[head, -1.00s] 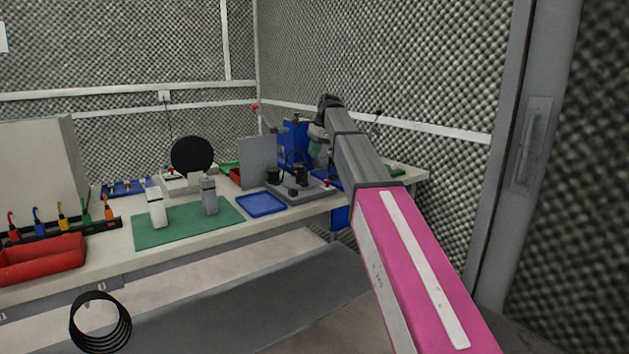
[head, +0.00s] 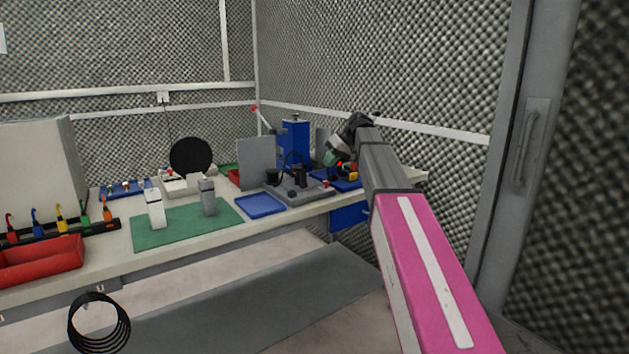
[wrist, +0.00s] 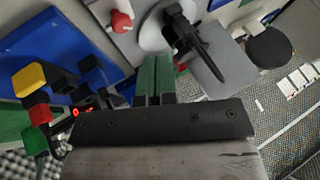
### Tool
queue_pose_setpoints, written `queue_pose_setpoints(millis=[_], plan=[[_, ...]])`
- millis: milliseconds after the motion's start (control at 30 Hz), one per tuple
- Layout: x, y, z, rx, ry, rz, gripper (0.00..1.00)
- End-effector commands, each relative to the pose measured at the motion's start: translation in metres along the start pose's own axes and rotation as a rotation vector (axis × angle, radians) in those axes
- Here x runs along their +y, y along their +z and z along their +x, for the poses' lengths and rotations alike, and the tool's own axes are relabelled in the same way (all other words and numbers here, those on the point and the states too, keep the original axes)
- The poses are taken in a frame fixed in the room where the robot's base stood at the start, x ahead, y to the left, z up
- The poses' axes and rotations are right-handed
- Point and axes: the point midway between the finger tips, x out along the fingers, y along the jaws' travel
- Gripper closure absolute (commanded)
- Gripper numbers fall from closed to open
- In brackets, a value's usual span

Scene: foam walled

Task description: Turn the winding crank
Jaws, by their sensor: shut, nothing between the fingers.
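A grey bench device (head: 300,188) with black upright parts and a red knob stands on the bench, right of the blue tray. In the wrist view its black post and arm (wrist: 188,38) rise from a round pale base, with the red knob (wrist: 121,21) beside it. Which part is the winding crank, I cannot tell for sure. My gripper (head: 331,159) is right of the device, above the bench. In the wrist view its green fingers (wrist: 154,80) are shut together and empty, pointing toward the device and apart from the black post.
A blue column (head: 294,140) stands behind the device. Yellow, red and green blocks (wrist: 37,112) and a blue tray (wrist: 60,55) lie close left of my fingers in the wrist view. A green mat (head: 185,225) holds two small upright objects. A foam wall (head: 430,80) bounds the right.

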Motion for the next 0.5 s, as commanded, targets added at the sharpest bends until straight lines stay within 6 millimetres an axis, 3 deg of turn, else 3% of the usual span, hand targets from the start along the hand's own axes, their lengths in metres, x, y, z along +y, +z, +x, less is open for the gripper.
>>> queue_pose_setpoints(millis=[167,500], plan=[[0.000,0.000,0.011,0.002,-0.003,-0.017,1.00],[0.000,0.000,0.068,0.000,-0.003,-0.015,1.00]])
